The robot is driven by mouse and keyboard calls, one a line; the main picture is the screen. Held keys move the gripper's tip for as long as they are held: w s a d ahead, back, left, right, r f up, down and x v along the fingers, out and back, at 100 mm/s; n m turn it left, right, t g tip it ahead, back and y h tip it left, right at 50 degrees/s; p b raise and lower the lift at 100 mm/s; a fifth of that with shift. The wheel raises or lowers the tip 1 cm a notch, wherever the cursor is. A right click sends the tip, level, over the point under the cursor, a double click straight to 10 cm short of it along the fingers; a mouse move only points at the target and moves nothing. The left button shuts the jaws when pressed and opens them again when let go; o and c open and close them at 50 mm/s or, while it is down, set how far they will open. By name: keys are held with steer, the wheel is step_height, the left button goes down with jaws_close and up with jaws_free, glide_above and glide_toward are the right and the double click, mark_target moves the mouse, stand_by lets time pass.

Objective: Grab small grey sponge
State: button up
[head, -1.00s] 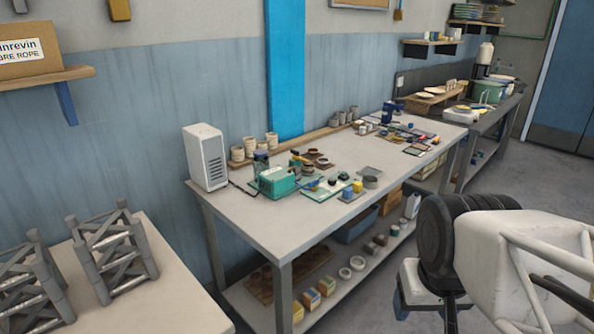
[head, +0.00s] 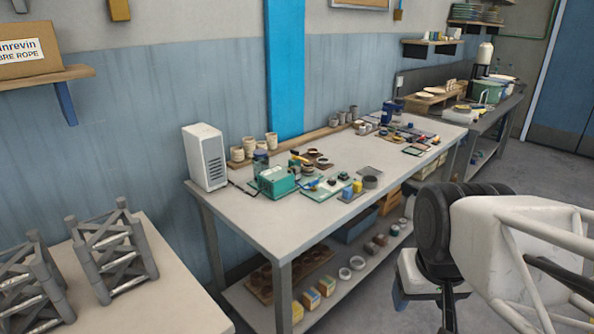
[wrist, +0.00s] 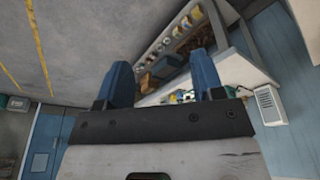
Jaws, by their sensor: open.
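I cannot clearly pick out the small grey sponge in either view; items on the long workbench (head: 240,212) are too small to name surely. One small grey object (head: 370,182) sits near the bench's front edge, but I cannot tell if it is the sponge. My gripper (wrist: 163,76) shows in the wrist view as two blue fingers standing apart, with nothing between them. It is tilted over the floor beside the bench. In the head view my arm is at the lower right, in front of the bench's right part.
The bench holds a white heater-like box (head: 205,158), a teal box (head: 277,181), and a row of cups (head: 250,146). A lower shelf (head: 262,310) carries cartons and rings. A second counter with a green pot (head: 487,92) stands behind right. Open floor (head: 555,165) lies at right.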

steer(key=w+a+r+n, duration=0.1)
steer(key=w+r, duration=0.3)
steer(key=w, duration=0.7)
steer(key=w+a+r+n, duration=0.1)
steer(key=w+r, duration=0.4)
steer(key=w, duration=0.6)
steer(key=n+g, duration=0.3)
steer(key=n, duration=0.4)
glide_above(297, 168)
step_height(297, 168, down, 20)
steer(key=shift+s+f, duration=0.15)
steer(key=shift+f, duration=0.1)
steer(key=shift+f, duration=1.3)
